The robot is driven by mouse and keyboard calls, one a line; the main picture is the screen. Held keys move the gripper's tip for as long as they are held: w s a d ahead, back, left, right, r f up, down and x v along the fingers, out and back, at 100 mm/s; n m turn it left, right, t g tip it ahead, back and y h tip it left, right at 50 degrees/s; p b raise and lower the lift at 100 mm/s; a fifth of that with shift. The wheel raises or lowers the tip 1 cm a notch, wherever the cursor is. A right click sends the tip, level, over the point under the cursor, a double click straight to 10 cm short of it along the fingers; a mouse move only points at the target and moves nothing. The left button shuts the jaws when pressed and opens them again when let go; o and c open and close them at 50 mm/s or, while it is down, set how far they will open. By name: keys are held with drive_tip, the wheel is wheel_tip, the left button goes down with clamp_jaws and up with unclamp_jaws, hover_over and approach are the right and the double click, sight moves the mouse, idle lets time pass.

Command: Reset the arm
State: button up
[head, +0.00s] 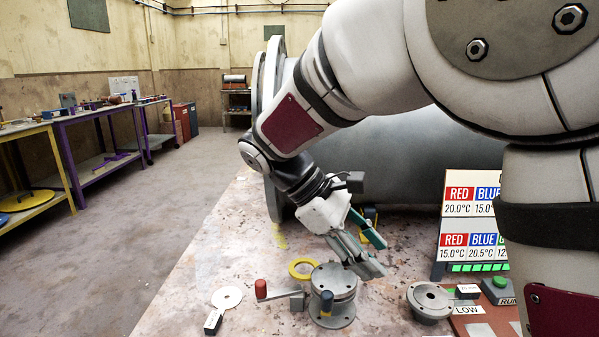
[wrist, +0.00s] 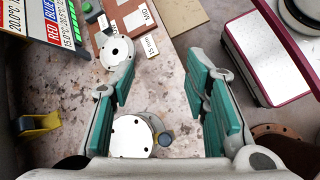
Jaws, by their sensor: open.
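My gripper (head: 370,252) hangs over the worktable (head: 215,270), its fingers pointing down and to the right. It also shows in the wrist view (wrist: 160,80), with its green-padded fingers spread wide and nothing between them. My arm covers part of the large grey pipe (head: 400,160).
A yellow ring (head: 301,263), a white disc (head: 227,298) and a grey flange (head: 429,300) lie on the table. A temperature board (head: 454,240) and a green button (head: 500,283) stand at right. Workbenches (head: 95,140) line the left wall; the floor (head: 150,210) between is clear.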

drive_tip(key=s+d+r+m+y, duration=0.1)
drive_tip(key=s+d+m+y, duration=0.2)
drive_tip(key=s, duration=0.4)
drive_tip(key=s+d+r+m+y, duration=0.2)
drive_tip(key=s+d+m, duration=0.1)
drive_tip(key=s+d, duration=0.3)
drive_tip(key=s+a+f+m+t+y, duration=0.1)
drive_tip(key=s+f+m+y, duration=0.15)
drive_tip(key=s, duration=0.55)
drive_tip(key=s+f+m+t+y, duration=0.15)
drive_tip(key=s+m, duration=0.25)
drive_tip(key=s, duration=0.4)
wheel_tip(320, 180, up, 24)
drive_tip(key=t+p, duration=0.3)
drive_tip(key=p, duration=2)
drive_tip(key=shift+w, duration=0.3)
drive_tip(key=shift+r, duration=0.1)
